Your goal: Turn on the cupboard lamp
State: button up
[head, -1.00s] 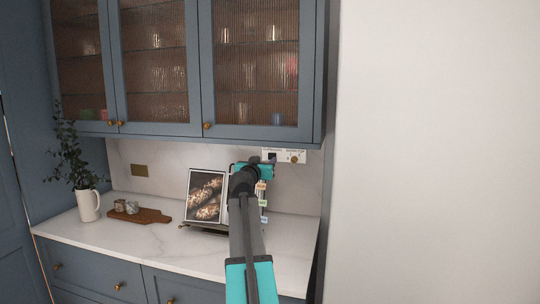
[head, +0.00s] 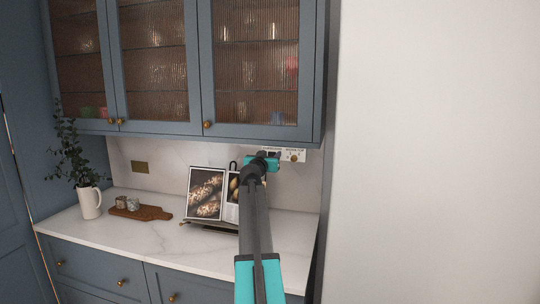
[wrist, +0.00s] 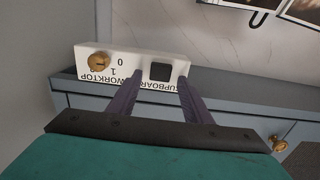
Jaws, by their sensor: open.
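A white switch panel (head: 296,155) is mounted under the wall cupboard at its right end. In the wrist view the panel (wrist: 125,60) appears upside down, with a brass knob (wrist: 98,61) over the word WORKTOP and marks 0 and 1. A black square switch (wrist: 160,71) sits beside the knob, above a partly covered label that seems to read CUPBOARD. My gripper (head: 268,160) is at the panel's left part in the head view. In the wrist view my gripper (wrist: 159,77) is open and empty, its fingertips on either side of the black switch. Contact cannot be told.
The glass-fronted wall cupboard (head: 210,133) hangs just above my gripper. Below, a recipe book (head: 206,194) stands on the marble worktop (head: 150,236), with a wooden board (head: 148,213) and a white jug of greenery (head: 90,203) to the left. A plain wall (head: 440,150) is on the right.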

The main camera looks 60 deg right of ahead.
jog(key=c, duration=1.1)
jog(key=shift+o, duration=0.2)
jog(key=b, duration=0.3)
jog(key=shift+f+b, duration=0.15)
jog(key=shift+b, duration=0.2)
jog(key=h+b, duration=0.2)
jog(key=b, duration=1.1)
jog(key=shift+w+f+t+b, duration=0.1)
jog(key=shift+t+b, duration=0.2)
jog(key=h+b, duration=0.1)
jog(key=b, duration=1)
jog(key=shift+f+b, duration=0.3)
jog(key=shift+a+r+t+h+b, duration=0.1)
jog(key=shift+t+h+b, duration=0.2)
jog(key=shift+b, duration=0.3)
